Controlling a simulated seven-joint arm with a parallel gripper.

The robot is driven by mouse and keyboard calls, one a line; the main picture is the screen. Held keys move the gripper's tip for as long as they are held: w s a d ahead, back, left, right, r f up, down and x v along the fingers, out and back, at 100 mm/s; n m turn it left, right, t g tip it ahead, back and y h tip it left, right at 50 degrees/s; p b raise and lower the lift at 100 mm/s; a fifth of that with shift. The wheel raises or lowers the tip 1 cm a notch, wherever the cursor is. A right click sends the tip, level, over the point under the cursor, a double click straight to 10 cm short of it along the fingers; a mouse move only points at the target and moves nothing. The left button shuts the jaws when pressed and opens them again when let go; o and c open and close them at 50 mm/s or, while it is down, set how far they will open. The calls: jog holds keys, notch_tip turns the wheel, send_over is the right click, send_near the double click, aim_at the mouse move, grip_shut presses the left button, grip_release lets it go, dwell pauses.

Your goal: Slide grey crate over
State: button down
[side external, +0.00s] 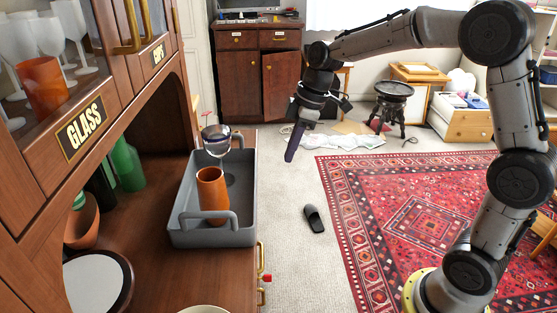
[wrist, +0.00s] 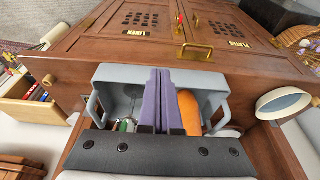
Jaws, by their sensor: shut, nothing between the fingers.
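The grey crate (side external: 243,236) sits on the brown wooden cabinet top, with a raised handle at each end. An orange cup (side external: 212,190) stands upright inside it, and a clear glass (side external: 216,141) shows at its far end. My gripper (side external: 289,157) has purple fingers, is shut and empty, and hangs to the right of the crate, apart from it, beyond the cabinet edge in the side view. In the wrist view the shut fingers (wrist: 160,76) overlap the crate (wrist: 118,73) and hide its middle. The orange cup (wrist: 189,112) shows right of the fingers.
Behind the crate's left side are green bottles (side external: 127,165) and a terracotta pot (side external: 80,222) under the arch. A round white-topped item (side external: 96,280) lies at the front left. Wood right of the pot is clear. A cabinet labelled GLASS (side external: 86,128) overhangs the left.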

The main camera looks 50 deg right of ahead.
jog(key=w+a+f, duration=0.4)
jog(key=f, duration=0.4)
jog(key=shift+w+a+f, duration=0.15)
jog(key=shift+w+a, duration=0.15)
jog(key=shift+a, duration=0.05)
jog(key=w+a, duration=0.7)
jog(key=shift+w+a, duration=0.35)
jog(key=shift+a, duration=0.05)
